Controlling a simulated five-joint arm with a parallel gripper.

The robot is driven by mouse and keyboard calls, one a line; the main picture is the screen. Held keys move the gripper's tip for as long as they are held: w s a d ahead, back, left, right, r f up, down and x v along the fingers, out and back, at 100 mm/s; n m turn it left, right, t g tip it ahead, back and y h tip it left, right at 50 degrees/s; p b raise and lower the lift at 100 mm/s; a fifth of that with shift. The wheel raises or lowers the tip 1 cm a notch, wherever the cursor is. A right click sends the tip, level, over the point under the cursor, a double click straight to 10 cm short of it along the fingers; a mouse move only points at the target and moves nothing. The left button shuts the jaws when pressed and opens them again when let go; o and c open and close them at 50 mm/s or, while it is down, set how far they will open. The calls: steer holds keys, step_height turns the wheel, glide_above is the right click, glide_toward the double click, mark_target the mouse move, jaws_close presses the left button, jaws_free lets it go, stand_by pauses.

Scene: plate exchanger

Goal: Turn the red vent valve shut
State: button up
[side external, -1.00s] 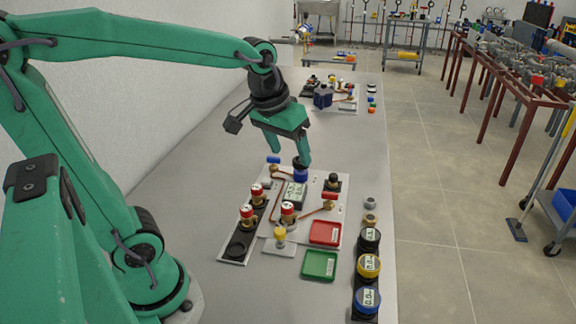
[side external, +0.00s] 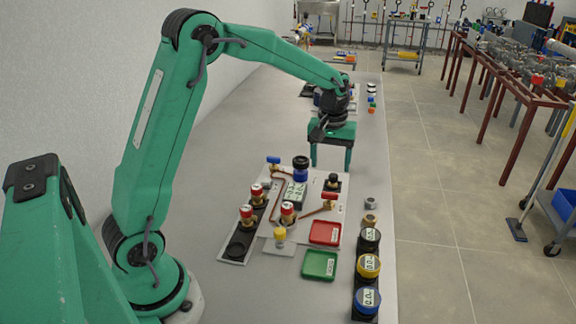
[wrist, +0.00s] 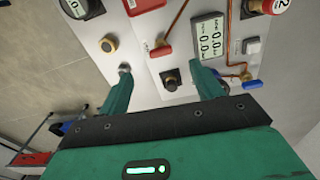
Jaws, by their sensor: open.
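The red vent valve handle (side external: 328,196) sits at the end of a copper pipe on the right part of the light panel (side external: 312,186). It also shows in the wrist view as a red lever (wrist: 160,52), lying roughly along the picture's width. My gripper (side external: 331,168) points down with its fingers apart and empty, at the panel's far right edge. It is beyond the red handle and apart from it. In the wrist view the gripper (wrist: 160,74) has a finger on each side, with a black knob (wrist: 171,80) showing between them and the red lever farther out.
A digital display (side external: 294,194), a blue lever (side external: 273,160) and a dark blue-banded cylinder (side external: 300,166) are on the panel. Red-capped knobs (side external: 288,209) stand nearby. A red tray (side external: 325,232), a green tray (side external: 319,264) and gauges (side external: 368,265) lie nearer. Bare table is at left.

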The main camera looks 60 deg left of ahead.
mark_target(330, 193)
steer(key=shift+w+a+f+n, duration=0.25)
steer(key=shift+w+f, duration=0.15)
steer(key=shift+f, duration=0.3)
steer(key=shift+w+a+f+n, duration=0.2)
steer(key=shift+w+f, duration=0.2)
steer(key=shift+f, duration=0.3)
steer(key=shift+f, duration=0.1)
steer(key=shift+f, duration=3.8)
steer(key=c, duration=1)
